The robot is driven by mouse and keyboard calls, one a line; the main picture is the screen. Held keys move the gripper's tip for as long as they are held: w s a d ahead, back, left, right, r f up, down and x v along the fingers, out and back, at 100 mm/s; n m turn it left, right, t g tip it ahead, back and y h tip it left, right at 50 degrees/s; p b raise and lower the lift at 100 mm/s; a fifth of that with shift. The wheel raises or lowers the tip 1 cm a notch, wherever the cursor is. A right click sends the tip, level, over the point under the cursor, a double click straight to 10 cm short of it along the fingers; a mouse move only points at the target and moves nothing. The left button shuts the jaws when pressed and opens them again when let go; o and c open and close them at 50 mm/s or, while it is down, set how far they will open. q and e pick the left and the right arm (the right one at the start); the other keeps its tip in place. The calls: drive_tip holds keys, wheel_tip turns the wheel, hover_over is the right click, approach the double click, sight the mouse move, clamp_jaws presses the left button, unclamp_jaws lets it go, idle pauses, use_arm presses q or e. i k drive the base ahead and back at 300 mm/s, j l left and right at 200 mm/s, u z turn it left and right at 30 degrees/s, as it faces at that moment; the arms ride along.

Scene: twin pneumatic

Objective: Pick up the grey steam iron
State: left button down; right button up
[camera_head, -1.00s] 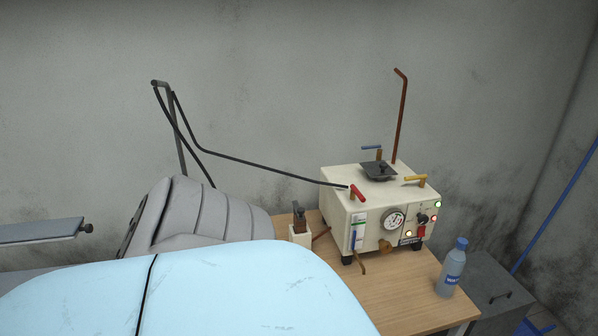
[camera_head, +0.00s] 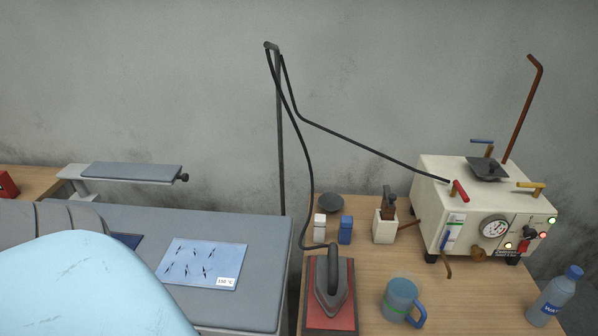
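The grey steam iron (camera_head: 341,297) rests on a red pad (camera_head: 330,325) on the wooden table (camera_head: 360,262), near the bottom middle of the head view. Its dark handle is on top, and a black hose (camera_head: 306,150) runs from its rear up to a tall stand (camera_head: 280,140). Neither of my grippers shows in the head view.
A blue mug (camera_head: 401,303) stands just right of the iron. Behind are small white and blue bottles (camera_head: 345,230) and a steam generator (camera_head: 480,215). A water bottle (camera_head: 556,296) is at far right.

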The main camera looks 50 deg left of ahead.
sight(331, 289)
drive_tip(key=u, duration=2.85)
drive_tip(key=z, duration=1.65)
drive_tip(key=i+l+u, duration=0.1)
drive_tip(key=l, duration=0.45)
drive_tip(key=i+l, duration=0.1)
drive_tip(key=l, duration=0.5)
drive_tip(key=u, duration=0.05)
